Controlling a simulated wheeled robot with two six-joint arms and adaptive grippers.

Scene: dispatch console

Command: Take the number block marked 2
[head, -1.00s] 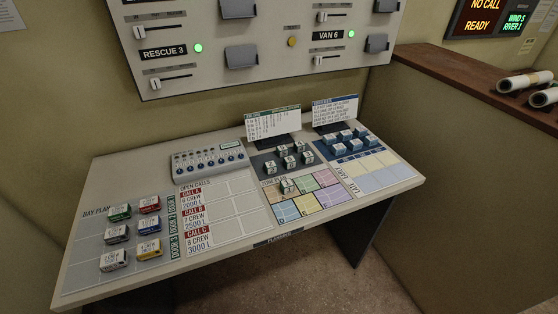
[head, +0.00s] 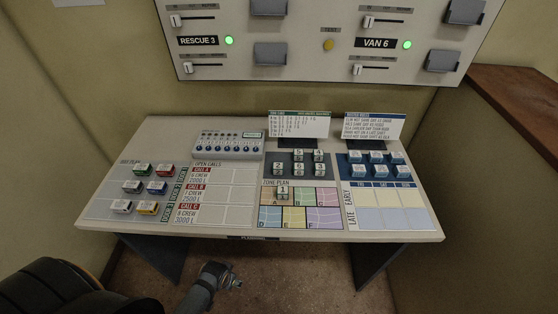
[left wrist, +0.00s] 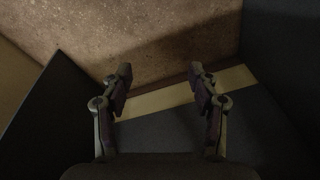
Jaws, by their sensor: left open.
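The number block marked 2 (head: 278,168) is a small pale block on the dark pad of the desk, at the left of the group of number blocks; its digit is small but looks like a 2. My left gripper (head: 232,281) is low in front of the desk, below its front edge and well apart from the block. In the left wrist view my left gripper (left wrist: 160,88) is open with nothing between its fingers; no block shows there. My right gripper is not in view.
A number block marked 1 (head: 283,193) stands on the zone plan (head: 325,217). Several other number blocks (head: 318,156) stand close by block 2. Blue blocks (head: 376,171) are to the right, coloured bay blocks (head: 131,187) to the left. Two upright cards (head: 299,124) stand behind.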

